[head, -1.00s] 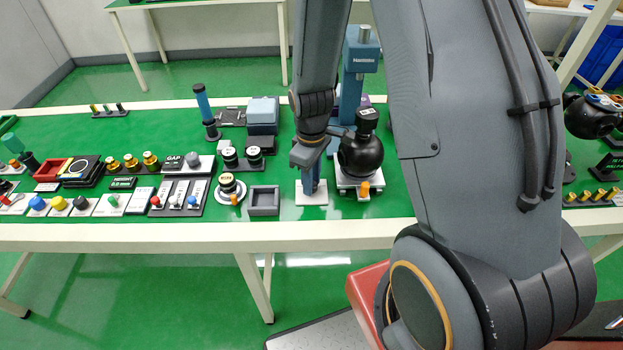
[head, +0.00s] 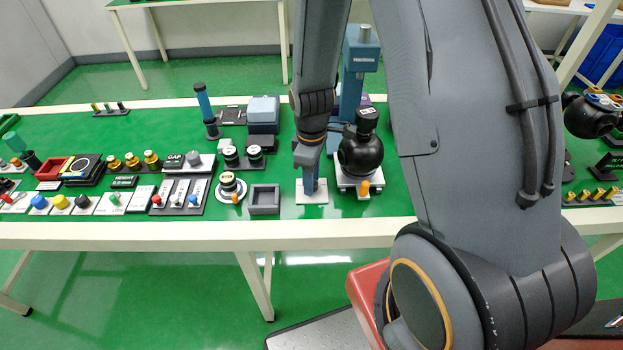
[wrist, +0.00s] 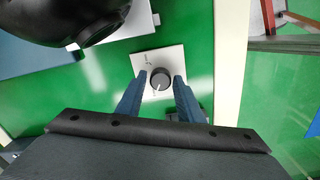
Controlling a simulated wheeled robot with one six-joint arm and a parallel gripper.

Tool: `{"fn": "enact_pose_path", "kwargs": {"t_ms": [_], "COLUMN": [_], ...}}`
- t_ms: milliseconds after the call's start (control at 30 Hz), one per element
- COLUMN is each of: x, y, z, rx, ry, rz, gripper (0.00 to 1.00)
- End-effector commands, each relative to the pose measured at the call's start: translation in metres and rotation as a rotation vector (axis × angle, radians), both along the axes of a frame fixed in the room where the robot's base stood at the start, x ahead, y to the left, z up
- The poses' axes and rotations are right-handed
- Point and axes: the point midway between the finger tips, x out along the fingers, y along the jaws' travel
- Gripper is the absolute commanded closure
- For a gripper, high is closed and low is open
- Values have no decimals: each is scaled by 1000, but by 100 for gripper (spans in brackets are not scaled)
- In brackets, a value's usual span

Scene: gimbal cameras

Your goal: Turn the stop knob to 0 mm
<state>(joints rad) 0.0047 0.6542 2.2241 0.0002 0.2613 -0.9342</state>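A dark round knob (wrist: 160,81) with a light pointer mark sits on a square white plate (wrist: 147,62) on the green bench. The small printing on the plate is too small to read. In the head view the plate (head: 312,198) is near the bench's front edge, and the knob is hidden behind my fingers. My gripper (wrist: 160,77) points down over the plate, its two blue fingers on either side of the knob. A gap shows between each finger and the knob, so it is open. In the head view my gripper (head: 311,186) is just above the plate.
A black ball-shaped gimbal camera (head: 361,155) on a white base stands close right of my gripper, with an orange knob (head: 363,188) in front. A grey square tray (head: 264,199) is to the left. Several knobs and switches line the bench further left.

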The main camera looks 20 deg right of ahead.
Motion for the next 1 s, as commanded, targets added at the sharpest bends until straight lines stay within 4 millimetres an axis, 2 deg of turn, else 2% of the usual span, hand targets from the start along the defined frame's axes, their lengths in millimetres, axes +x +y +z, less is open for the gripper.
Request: {"fn": "enact_pose_path", "kwargs": {"t_ms": [333,467,1000], "x": [-1,0,0], "y": [0,0,0], "z": [0,6,70], "rx": [0,0,0], "ry": [1,-1,-1], "rz": [-1,-1,0], "gripper": [55,55,55]}}
